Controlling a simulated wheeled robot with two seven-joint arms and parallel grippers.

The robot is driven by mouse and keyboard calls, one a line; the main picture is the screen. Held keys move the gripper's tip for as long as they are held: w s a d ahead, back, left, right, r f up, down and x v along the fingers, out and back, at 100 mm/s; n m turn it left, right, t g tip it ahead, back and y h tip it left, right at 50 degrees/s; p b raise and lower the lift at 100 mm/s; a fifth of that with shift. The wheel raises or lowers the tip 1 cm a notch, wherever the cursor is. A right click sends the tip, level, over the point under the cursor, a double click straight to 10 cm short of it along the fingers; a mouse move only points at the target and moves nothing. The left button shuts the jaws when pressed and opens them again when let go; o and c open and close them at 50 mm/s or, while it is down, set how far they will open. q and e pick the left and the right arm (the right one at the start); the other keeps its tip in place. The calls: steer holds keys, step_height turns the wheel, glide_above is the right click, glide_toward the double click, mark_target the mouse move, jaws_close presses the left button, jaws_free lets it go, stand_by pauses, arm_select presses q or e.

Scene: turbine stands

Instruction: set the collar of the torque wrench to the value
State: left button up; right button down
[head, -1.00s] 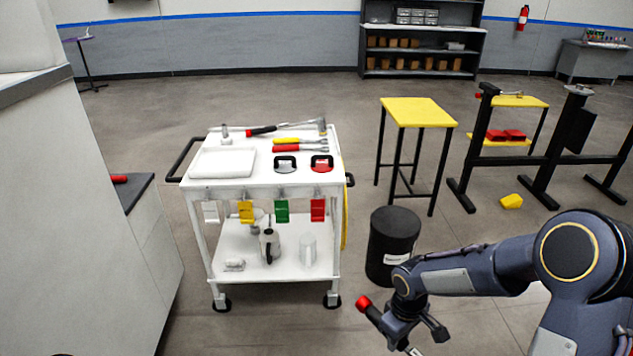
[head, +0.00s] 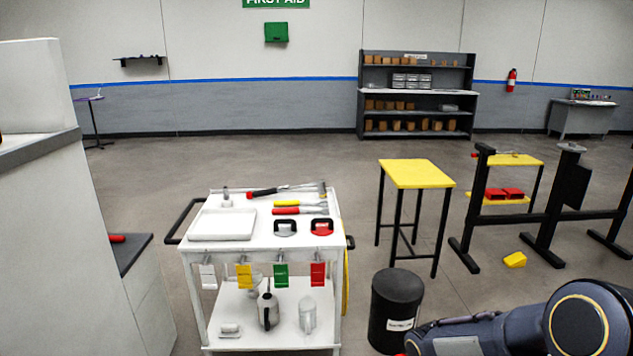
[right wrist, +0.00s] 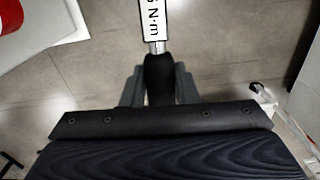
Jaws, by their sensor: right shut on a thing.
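In the right wrist view my right gripper (right wrist: 159,90) is shut on the black grip of the torque wrench (right wrist: 157,75). A bright metal shaft comes out of the grip, and above it is a white label with black print ending in "N·m". The number before it is cut off at the top edge, so the full value cannot be read. In the head view my right arm shows at the lower right, with its gripper below the frame. My left gripper is in neither current view.
A white cart (head: 262,236) carries several tools, a white tray (head: 222,224) and coloured tags. A black bin (head: 394,310) stands right of it, near my right arm. A yellow-topped stand (head: 418,173) and black frames (head: 508,217) are farther right. Open floor lies behind.

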steer(key=shift+r+p, duration=3.55)
steer(key=shift+r, duration=1.55)
